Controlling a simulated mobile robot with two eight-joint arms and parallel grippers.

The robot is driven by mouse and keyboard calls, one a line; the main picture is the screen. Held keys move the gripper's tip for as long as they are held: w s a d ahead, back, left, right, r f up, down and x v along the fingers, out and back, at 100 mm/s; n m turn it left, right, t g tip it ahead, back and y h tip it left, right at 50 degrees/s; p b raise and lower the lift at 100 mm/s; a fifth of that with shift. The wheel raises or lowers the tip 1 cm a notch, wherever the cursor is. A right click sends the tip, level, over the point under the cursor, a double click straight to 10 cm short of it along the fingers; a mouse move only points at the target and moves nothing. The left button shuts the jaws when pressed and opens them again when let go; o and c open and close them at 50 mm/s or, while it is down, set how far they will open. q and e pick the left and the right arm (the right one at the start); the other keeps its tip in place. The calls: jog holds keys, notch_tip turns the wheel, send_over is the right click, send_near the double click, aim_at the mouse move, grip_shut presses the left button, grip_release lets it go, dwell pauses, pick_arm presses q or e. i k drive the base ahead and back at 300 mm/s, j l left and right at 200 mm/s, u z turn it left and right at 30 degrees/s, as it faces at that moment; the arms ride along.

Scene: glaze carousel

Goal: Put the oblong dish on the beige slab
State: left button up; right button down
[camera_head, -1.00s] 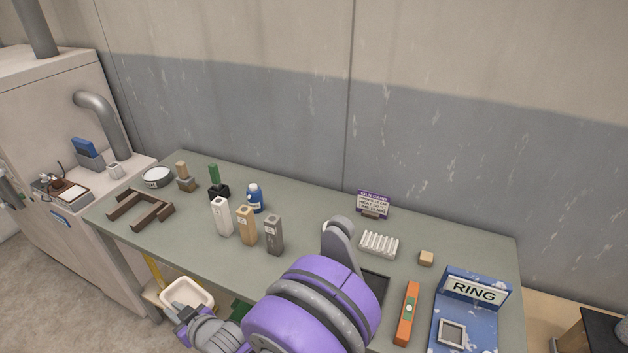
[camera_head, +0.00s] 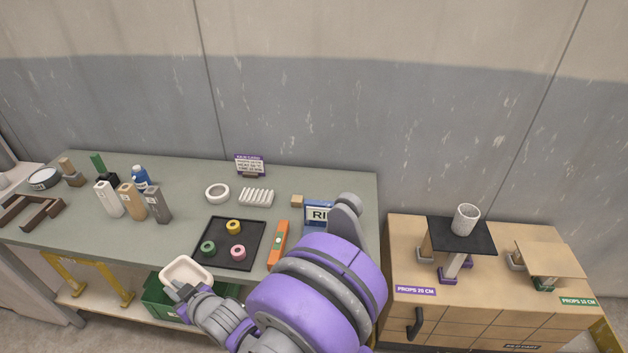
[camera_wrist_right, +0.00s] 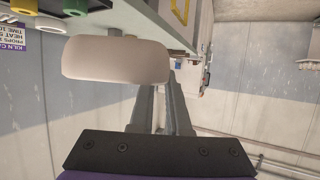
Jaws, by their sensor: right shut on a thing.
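The oblong dish (camera_head: 186,270) is cream, with rounded ends and a hollow middle. My right gripper (camera_head: 180,291) is shut on its near edge and holds it off the front of the table. In the right wrist view the dish (camera_wrist_right: 115,60) shows as a pale rounded shape at the tips of the grey fingers (camera_wrist_right: 160,95). The beige slab (camera_head: 556,260) lies on short props with grey and green feet on the cart at the right, and its top is bare. The gripper is far to the left of it. My left gripper is out of view.
A dark slab (camera_head: 462,236) on taller props, bearing a speckled cup (camera_head: 466,219), stands left of the beige slab on the kiln cart (camera_head: 420,270). The green table (camera_head: 190,200) holds a black tray (camera_head: 215,262) with small rings, bottles and blocks. A green crate (camera_head: 160,308) sits below.

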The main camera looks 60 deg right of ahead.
aim_at(551, 258)
jog(key=k+l+z, duration=0.6)
jog(key=k+l, duration=0.15)
jog(key=l, duration=0.15)
jog(key=k+l+z, duration=0.25)
jog(key=l, duration=0.3)
jog(key=l+z, duration=0.5)
jog(key=l, duration=0.4)
jog(key=i+l+z, duration=0.3)
